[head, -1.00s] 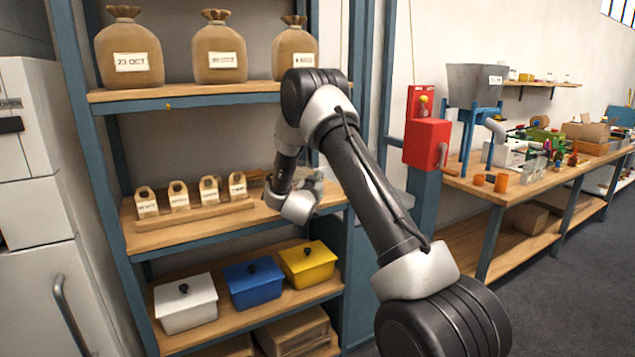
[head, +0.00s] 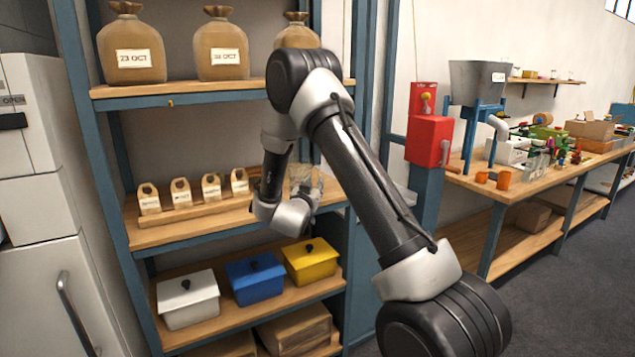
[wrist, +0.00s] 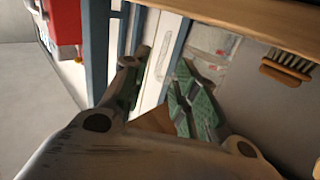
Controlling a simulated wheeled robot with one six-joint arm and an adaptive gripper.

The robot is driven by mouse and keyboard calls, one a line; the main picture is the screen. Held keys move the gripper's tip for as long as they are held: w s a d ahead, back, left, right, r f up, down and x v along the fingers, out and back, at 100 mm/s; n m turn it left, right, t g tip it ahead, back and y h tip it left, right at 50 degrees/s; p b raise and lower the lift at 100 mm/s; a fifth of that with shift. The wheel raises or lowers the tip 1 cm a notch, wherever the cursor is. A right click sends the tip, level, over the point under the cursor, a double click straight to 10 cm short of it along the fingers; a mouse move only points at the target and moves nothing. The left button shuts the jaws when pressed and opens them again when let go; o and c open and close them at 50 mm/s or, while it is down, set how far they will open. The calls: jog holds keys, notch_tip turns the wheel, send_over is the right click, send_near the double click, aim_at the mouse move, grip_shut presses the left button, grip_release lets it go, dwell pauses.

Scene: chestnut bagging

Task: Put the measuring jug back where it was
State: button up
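A clear, see-through vessel that looks like the measuring jug (head: 304,179) stands at the right end of the middle shelf, partly behind my arm in the head view. In the wrist view a clear shape with faint markings (wrist: 212,42), likely the same jug, shows beyond my fingers. My gripper (wrist: 160,95) has its two green-padded fingers apart, with no object seen between them. In the head view my wrist hangs in front of the middle shelf, just left of and below the jug; the fingertips are hard to make out there.
Small labelled bags in a wooden rack (head: 195,218) stand left on the same shelf. White (head: 188,300), blue (head: 255,282) and yellow (head: 311,262) lidded boxes sit below. A brush (wrist: 288,66) shows near a wooden board in the wrist view. Large sacks (head: 222,55) stand above.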

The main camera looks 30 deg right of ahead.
jog(key=s+a+r+n+g+y, duration=0.1)
jog(key=s+a+r+n+y, duration=0.2)
jog(key=s+a+r+y, duration=0.3)
jog(key=s+a+r+n+g+y, duration=0.1)
jog(key=s+a+r+n+y, duration=0.1)
jog(key=s+a+r+y, duration=0.45)
jog(key=s+d+n+g, duration=0.1)
jog(key=s+d+g, duration=0.1)
jog(key=s, duration=1.4)
jog(key=s+d+r+n+g, duration=0.1)
jog(key=s+g, duration=0.4)
jog(key=s, duration=1.1)
jog(key=shift+d+r+n+g+h, duration=0.25)
jog(key=shift+d+n+h, duration=0.2)
jog(key=shift+d+n, duration=0.6)
jog(key=shift+d+m, duration=0.15)
jog(key=shift+m, duration=0.1)
